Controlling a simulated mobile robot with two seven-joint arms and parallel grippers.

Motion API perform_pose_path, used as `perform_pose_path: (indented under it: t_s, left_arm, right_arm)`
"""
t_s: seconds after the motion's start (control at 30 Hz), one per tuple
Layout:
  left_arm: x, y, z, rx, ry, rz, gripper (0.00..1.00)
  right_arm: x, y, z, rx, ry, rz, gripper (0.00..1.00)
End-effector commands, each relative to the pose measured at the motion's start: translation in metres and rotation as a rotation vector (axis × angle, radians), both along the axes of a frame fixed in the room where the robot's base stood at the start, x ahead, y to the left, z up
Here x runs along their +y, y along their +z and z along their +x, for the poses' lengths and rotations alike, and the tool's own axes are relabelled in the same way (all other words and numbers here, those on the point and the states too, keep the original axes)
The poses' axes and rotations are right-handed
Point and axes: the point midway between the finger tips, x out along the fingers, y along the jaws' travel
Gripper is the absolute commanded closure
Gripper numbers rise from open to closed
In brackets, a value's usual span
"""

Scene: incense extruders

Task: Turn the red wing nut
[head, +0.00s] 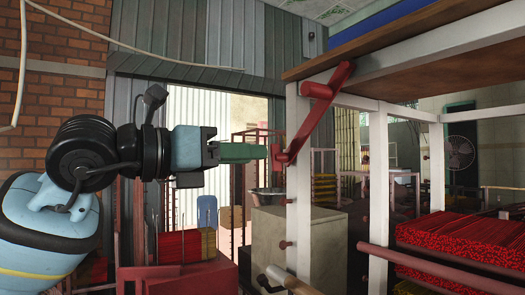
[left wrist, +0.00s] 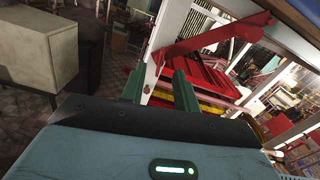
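The red wing nut (head: 325,105) is a long red bar set at a slant on the white frame under the wooden top. Its lower end has a small bent tip. It also shows in the left wrist view (left wrist: 215,40), running from upper right down toward the space ahead of the fingers. My left gripper (head: 262,152) comes in from the left, with green fingertips just left of the lower tip. In the left wrist view its two fingers (left wrist: 158,85) stand apart, with nothing clearly gripped between them. Contact cannot be told. My right gripper is not in view.
The white frame (head: 378,165) and wooden top (head: 430,50) stand close on the right. A beige cabinet (head: 265,245) is below the fingertips. Red incense bundles (head: 460,238) lie on the frame's shelf. A brick wall (head: 60,110) is at the left.

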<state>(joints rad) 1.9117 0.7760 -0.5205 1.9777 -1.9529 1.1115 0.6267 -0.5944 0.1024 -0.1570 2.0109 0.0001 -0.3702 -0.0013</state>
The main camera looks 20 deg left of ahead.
Motion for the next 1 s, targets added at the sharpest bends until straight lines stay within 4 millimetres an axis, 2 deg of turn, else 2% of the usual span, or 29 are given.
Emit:
perform_pose_path:
  t_s: [0.1,0.3,0.63,0.87,1.0]
  left_arm:
    - [-0.011,0.002,0.012,-0.002,-0.002,0.000,0.69]
    - [-0.022,0.001,0.026,-0.002,-0.002,0.000,0.69]
    - [-0.024,0.000,0.029,-0.001,-0.001,0.001,0.69]
    - [-0.023,0.000,0.029,-0.002,-0.001,0.000,0.99]
    - [-0.023,0.000,0.029,-0.002,-0.001,0.000,1.00]
  right_arm:
    - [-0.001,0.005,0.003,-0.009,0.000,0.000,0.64]
    - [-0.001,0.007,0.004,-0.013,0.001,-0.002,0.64]
    - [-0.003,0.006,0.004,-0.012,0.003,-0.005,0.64]
    - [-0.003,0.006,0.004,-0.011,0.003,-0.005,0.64]
    - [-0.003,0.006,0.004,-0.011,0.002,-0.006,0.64]
